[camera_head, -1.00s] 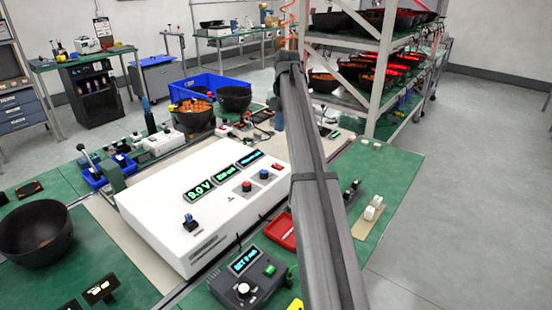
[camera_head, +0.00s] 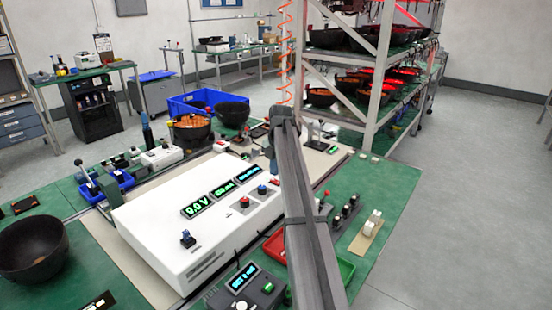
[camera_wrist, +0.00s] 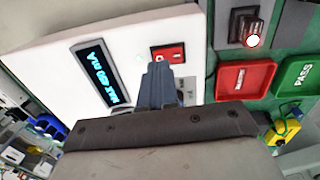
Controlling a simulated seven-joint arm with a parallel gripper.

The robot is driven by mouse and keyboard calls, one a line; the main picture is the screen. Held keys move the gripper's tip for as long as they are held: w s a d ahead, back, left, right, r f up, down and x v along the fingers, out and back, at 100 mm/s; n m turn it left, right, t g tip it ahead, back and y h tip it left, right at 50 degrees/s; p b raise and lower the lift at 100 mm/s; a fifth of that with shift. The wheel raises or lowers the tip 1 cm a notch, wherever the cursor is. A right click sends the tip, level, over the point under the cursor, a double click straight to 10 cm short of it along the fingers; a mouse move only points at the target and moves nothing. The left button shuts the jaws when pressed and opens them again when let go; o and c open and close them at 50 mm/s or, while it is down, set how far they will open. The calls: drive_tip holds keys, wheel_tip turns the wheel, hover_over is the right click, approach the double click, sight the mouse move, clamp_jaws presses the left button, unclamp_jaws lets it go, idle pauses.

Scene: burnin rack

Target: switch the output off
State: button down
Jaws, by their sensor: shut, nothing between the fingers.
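The white power supply (camera_head: 190,245) lies on the bench with its lit displays (camera_head: 222,188) on top. In the wrist view, its red rocker switch (camera_wrist: 168,53) sits in the white panel (camera_wrist: 135,45), beside a cyan display (camera_wrist: 96,72). The switch also shows in the head view (camera_head: 274,182). My gripper (camera_wrist: 158,68) is shut and empty. Its fingertips are just below the switch in the wrist view and overlap its lower edge. I cannot tell whether they touch it. The switch's rocker position is too small to read.
Red (camera_wrist: 246,80) and green (camera_wrist: 298,78) trays lie right of the supply in the wrist view. A red knob (camera_head: 245,201) and a blue knob (camera_head: 262,189) stand on the supply's top. A grey meter (camera_head: 245,292) stands in front. A rack (camera_head: 375,75) rises behind.

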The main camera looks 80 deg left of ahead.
sight(277, 182)
drive_tip(key=shift+s+f, duration=0.1)
drive_tip(key=shift+f, duration=1)
drive_tip(key=shift+a, duration=0.1)
drive_tip(key=shift+s+f, duration=0.1)
drive_tip(key=shift+f, duration=0.2)
drive_tip(key=shift+w+d, duration=0.65)
drive_tip(key=shift+r, duration=0.1)
